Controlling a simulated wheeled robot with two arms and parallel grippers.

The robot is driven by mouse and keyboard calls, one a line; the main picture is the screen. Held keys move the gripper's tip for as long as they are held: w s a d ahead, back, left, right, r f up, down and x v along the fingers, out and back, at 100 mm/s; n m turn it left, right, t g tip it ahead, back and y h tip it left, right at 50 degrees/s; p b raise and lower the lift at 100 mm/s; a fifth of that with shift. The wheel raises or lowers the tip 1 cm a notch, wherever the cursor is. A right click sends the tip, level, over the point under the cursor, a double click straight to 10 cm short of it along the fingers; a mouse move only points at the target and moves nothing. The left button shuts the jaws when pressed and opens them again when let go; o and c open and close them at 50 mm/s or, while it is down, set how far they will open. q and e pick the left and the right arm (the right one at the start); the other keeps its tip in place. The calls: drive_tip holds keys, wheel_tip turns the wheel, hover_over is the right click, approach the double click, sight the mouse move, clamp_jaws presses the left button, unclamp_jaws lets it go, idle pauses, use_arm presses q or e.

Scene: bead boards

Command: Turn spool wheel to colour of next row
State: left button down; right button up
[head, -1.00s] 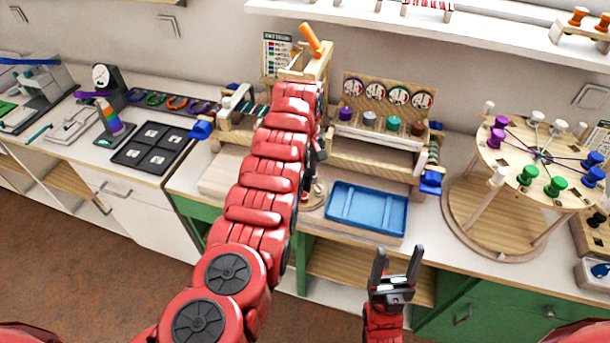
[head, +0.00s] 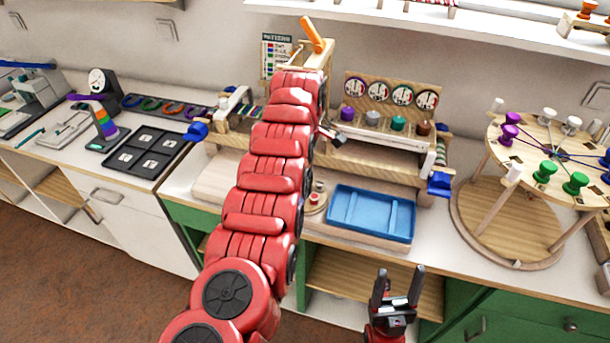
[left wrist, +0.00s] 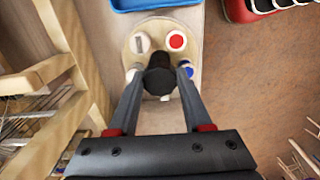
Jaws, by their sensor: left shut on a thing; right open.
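The small round wooden spool wheel (left wrist: 150,52) is below my left gripper (left wrist: 160,84) in the left wrist view. A red-topped spool (left wrist: 177,41), a grey-white one (left wrist: 139,42) and a blue one (left wrist: 186,70) stand around its rim. My left gripper is shut on the dark knob (left wrist: 160,62) at the wheel's middle. In the head view part of the wheel (head: 315,203) shows beside my left arm, which hides the gripper. A pattern card (head: 277,58) with coloured rows hangs at the back. My right gripper (head: 399,280) is open and empty in front of the bench.
A blue tray (head: 371,213) lies right of the wheel. A wooden bead loom (head: 375,160) stands behind it. A large round stand (head: 510,220) with coloured spools is at the right. A black sorting tray (head: 150,152) is at the left.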

idle(0.5)
use_arm(q)
drive_tip(key=shift+c, duration=1.6)
unclamp_jaws()
drive_tip(key=shift+r, duration=0.3)
wheel_tip(320, 180, up, 5)
drive_tip(key=shift+a+r+b, duration=0.1)
drive_tip(key=shift+b, duration=0.25)
wheel_tip(320, 180, up, 4)
drive_tip(key=shift+f+p, duration=0.1)
drive_tip(key=shift+p, duration=0.8)
wheel_tip(320, 180, up, 8)
drive_tip(key=p, duration=0.8)
drive_tip(key=shift+f, duration=0.2)
